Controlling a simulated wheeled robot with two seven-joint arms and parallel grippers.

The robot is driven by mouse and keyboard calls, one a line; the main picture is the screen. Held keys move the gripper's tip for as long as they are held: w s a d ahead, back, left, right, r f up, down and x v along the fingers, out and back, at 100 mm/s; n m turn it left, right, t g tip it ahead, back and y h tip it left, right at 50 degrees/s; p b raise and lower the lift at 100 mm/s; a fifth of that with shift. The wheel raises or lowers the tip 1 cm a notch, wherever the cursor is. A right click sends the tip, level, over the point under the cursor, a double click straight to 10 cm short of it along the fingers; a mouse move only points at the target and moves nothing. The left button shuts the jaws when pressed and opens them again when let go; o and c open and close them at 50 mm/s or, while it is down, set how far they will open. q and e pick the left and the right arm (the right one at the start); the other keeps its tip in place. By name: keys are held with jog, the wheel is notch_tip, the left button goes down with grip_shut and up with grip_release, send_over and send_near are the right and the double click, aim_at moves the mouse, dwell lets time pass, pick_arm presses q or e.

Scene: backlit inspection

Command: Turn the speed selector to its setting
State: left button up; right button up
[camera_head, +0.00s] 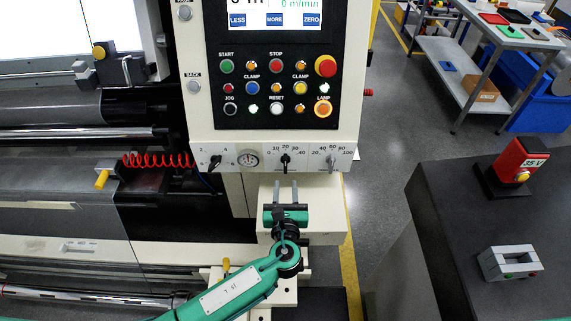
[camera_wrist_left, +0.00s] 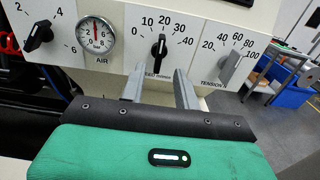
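Three black-handled or grey knobs sit on the white strip below the control panel. The middle knob (camera_head: 285,162), with a 0 to 40 scale, has its pointer near 20; it also shows in the left wrist view (camera_wrist_left: 158,50). Its label is partly hidden, so I cannot read whether it says speed. My left gripper (camera_head: 286,188) is open and empty just below this knob. In the left wrist view its two grey fingers (camera_wrist_left: 160,76) point at the strip, one to either side of the knob, with a gap between them. My right gripper is not in view.
A black knob (camera_wrist_left: 38,36) with a 2 to 6 scale and an air gauge (camera_wrist_left: 95,34) are to the left. A grey tension knob (camera_wrist_left: 233,64) is to the right. Push buttons (camera_head: 275,87) fill the panel above. A dark table (camera_head: 450,215) stands at right.

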aim_at(286, 166)
pick_arm(q)
jog(key=w+p, duration=0.1)
jog(key=w, duration=0.6)
jog(key=shift+w+p, duration=0.3)
jog(key=shift+w, duration=0.05)
grip_shut()
